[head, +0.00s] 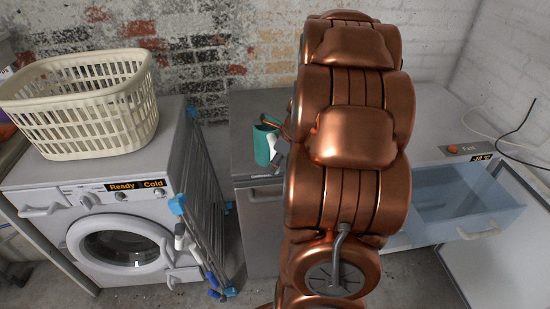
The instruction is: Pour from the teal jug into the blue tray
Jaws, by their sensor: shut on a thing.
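The teal jug (264,146) is left of centre, in front of the grey cabinet's top and front edge. It looks roughly upright, and its right side is hidden behind my gripper and copper arm. My gripper (279,151) shows only as a small grey part at the jug's right side, shut on the jug. A pale blue see-through tray (445,222), shaped like a pulled-out drawer with a grey handle, is at the right, well apart from the jug. I see no contents in the tray; the jug's contents cannot be made out.
A cream laundry basket (130,112) stands on a white washing machine (165,215) at the left. A folded drying rack (205,205) leans between the machine and the grey cabinet (255,215). My arm hides the middle. A cable (515,130) lies at the back right.

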